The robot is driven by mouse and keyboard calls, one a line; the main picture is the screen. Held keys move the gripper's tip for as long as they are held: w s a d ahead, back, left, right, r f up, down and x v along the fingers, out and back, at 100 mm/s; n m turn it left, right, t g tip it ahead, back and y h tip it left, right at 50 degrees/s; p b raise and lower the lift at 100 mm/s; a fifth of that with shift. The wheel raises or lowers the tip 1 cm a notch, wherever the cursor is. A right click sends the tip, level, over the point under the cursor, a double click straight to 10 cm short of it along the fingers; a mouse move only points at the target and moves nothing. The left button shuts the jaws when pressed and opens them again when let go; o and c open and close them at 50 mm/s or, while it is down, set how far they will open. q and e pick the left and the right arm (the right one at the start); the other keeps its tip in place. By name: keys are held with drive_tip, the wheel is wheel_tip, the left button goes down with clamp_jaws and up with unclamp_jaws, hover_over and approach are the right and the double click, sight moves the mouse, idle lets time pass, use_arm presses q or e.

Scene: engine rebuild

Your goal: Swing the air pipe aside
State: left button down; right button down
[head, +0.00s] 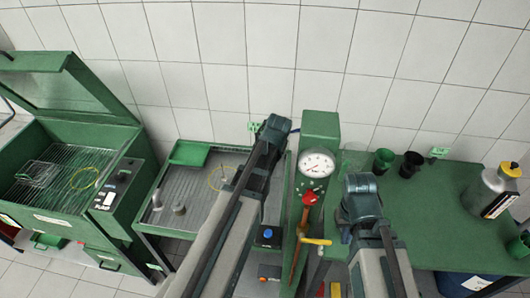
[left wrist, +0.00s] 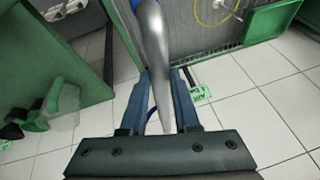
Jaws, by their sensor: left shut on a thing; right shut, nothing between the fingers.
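The air pipe (left wrist: 153,40) is a smooth grey tube between the two blue-grey fingers of my left gripper (left wrist: 160,100) in the left wrist view. The fingers are shut around it, and its lower end narrows past them. A bit of blue shows at its top. In the head view, the end of my left arm is beside the top of the green column, and it hides the fingers and most of the pipe. My right gripper (head: 362,188) is shut and empty, right of the column and apart from the pipe; its fingertips are hard to make out.
The green column (head: 321,124) carries a round gauge (head: 317,164), a red knob (head: 309,198) and a yellow lever (head: 315,241). A tray table (head: 205,217) stands left. The green bench (head: 430,225) at right holds dark cups (head: 384,161) and a bottle (head: 490,190).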

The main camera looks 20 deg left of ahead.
use_arm(q)
drive_tip(key=shift+d, duration=0.15)
drive_tip(key=c, duration=0.7)
unclamp_jaws()
drive_tip(key=shift+o, duration=0.2)
drive_tip(key=shift+r, duration=0.15)
drive_tip(key=p+v, duration=1.2)
drive_tip(key=v, duration=0.1)
drive_tip(key=shift+r, duration=0.2)
drive_tip(key=shift+s+d, duration=0.1)
